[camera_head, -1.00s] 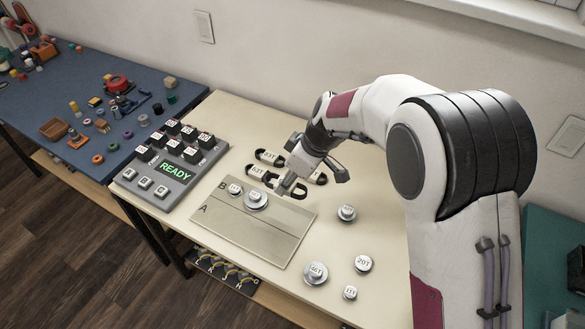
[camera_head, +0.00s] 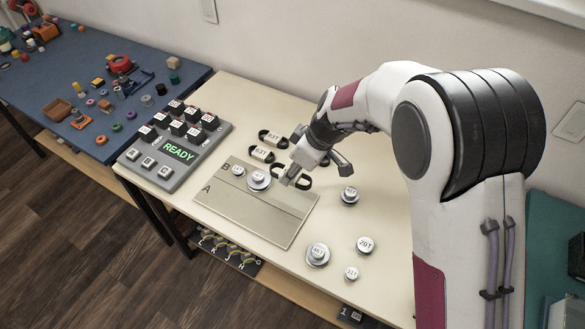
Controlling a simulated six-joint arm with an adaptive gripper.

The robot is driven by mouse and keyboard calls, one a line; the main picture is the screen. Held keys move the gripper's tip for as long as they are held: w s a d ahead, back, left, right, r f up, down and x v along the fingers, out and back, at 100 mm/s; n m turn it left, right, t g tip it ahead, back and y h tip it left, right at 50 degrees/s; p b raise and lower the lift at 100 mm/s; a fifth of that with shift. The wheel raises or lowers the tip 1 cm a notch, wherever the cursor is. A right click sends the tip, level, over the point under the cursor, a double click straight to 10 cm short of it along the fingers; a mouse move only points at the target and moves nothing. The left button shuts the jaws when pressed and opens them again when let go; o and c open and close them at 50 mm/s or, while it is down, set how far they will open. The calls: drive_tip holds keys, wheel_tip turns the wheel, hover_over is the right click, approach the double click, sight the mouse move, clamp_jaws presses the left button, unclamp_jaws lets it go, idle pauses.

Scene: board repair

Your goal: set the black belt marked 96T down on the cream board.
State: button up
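The cream board (camera_head: 262,218) lies on the table, marked A and B, with two round grey pulleys (camera_head: 258,180) on its row B. My gripper (camera_head: 289,180) is at the board's back right edge. A black belt loop (camera_head: 305,184) sticks out at its fingertips, and they appear shut on it. Its marking is hidden and its height above the board is hard to judge. Two labelled black belts lie behind the board, an upper one (camera_head: 272,138) and a lower one (camera_head: 262,155).
A grey console (camera_head: 180,152) reading READY, with black key blocks, stands left of the board. Several loose pulleys, including 20T (camera_head: 365,245), lie on the table (camera_head: 375,285) to the right. A blue table (camera_head: 70,90) with small parts is at the far left.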

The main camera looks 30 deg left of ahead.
sight(304, 180)
drive_tip(key=shift+f, duration=4.15)
drive_tip(key=shift+f, duration=0.5)
drive_tip(key=o, duration=1.2)
drive_tip(key=shift+d+r, duration=0.1)
drive_tip(key=shift+v, duration=5.9)
